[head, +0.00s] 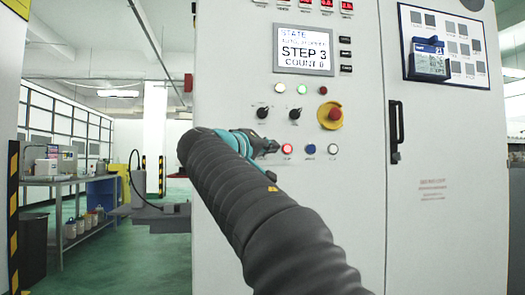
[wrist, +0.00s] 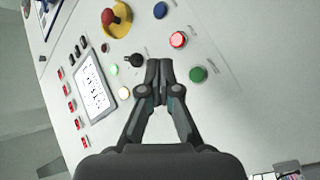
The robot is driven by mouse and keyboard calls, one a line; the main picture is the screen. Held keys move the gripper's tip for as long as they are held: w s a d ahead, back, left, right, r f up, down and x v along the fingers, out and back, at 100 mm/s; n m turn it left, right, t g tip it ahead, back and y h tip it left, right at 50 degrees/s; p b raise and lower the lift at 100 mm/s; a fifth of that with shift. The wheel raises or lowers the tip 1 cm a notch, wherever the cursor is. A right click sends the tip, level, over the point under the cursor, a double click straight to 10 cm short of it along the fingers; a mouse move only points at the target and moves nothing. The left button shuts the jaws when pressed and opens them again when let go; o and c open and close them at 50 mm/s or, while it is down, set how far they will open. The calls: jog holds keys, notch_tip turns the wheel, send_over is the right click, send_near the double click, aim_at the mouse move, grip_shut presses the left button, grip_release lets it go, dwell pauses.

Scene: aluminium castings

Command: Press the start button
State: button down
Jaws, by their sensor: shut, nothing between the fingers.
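A green button (wrist: 198,74) sits on the grey control panel in the wrist view; its label is too small to read. In the head view my arm and gripper hide it. My gripper (wrist: 160,66) is shut and empty, its fingertips together left of the green button in the wrist view. In the head view my gripper (head: 272,146) is in front of the panel, just left of a lit red button (head: 286,149). The red button also shows in the wrist view (wrist: 179,39). I cannot tell whether the fingertips touch the panel.
A blue button (head: 310,149) is right of the red one. Above are a yellow-collared emergency stop (head: 331,115), two black knobs (head: 262,112) (head: 295,113) and a screen (head: 303,50) reading "STEP 3". A door handle (head: 396,131) juts out at right.

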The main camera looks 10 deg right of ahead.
jog(key=w+p, duration=0.6)
jog(key=w, duration=0.2)
jog(key=shift+w, duration=0.4)
jog(key=shift+w, duration=0.15)
dwell(1.2)
jog(key=shift+w, duration=0.25)
